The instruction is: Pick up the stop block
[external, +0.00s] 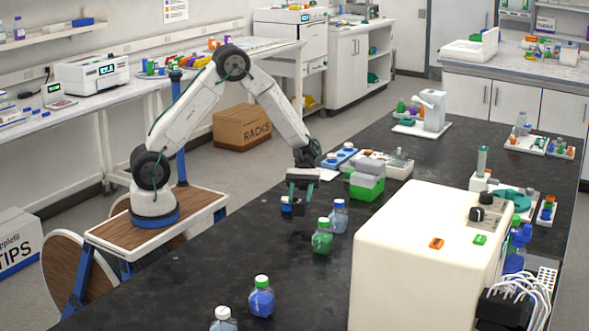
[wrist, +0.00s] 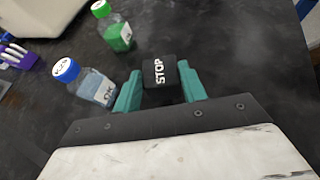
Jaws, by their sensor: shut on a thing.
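The stop block is a small black block (wrist: 160,72) with white "STOP" lettering. In the wrist view it sits between the two teal fingers of my gripper (wrist: 158,88), which are shut on its sides. The block is small and dark there, hard to make out against the bench top. I cannot tell whether it touches the bench.
A clear bottle with a blue cap (external: 338,215) and a green bottle (external: 322,236) stand close right of my gripper. A blue bottle (external: 262,296) stands nearer the front. A green box (external: 367,185) and a large cream machine (external: 425,262) lie to the right.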

